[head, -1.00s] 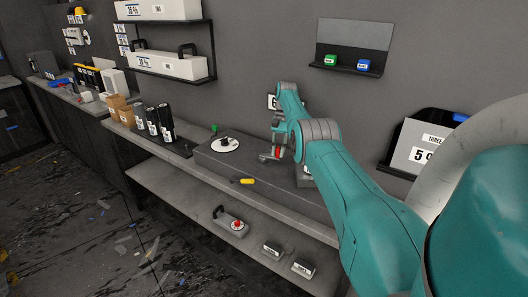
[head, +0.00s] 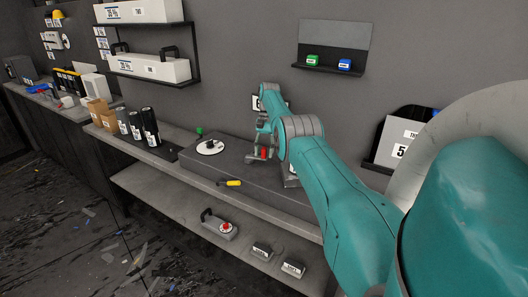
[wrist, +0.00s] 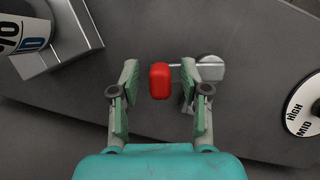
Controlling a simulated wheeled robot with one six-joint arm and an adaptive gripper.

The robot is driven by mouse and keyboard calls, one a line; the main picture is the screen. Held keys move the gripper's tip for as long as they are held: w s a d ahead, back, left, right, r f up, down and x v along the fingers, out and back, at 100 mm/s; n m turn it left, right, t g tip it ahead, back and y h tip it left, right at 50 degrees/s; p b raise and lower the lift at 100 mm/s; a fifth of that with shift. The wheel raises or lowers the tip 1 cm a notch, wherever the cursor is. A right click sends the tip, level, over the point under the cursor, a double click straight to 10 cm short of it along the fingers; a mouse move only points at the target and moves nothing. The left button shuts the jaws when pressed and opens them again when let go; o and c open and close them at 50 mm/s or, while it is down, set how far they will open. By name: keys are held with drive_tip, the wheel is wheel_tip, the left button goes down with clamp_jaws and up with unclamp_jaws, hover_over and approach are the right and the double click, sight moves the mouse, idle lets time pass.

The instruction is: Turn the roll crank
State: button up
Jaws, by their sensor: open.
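The roll crank has a red knob (wrist: 160,80) on a thin metal arm that runs to a round metal hub (wrist: 210,68) at the right in the wrist view. My gripper (wrist: 160,72) is open, with one finger on each side of the knob. Gaps show between the knob and both fingers. The right finger overlaps the crank arm in the picture; I cannot tell whether they touch. In the head view the red knob (head: 264,154) shows small beside my gripper (head: 262,147), and my arm hides part of the crank's surroundings.
A white dial marked HIGH and MID (wrist: 306,108) lies to the right in the wrist view. A metal block with a labelled roll (wrist: 25,35) is at upper left.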

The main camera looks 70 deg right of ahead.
drive_tip(key=shift+d+r, duration=0.1)
drive_tip(key=shift+r, duration=4.9)
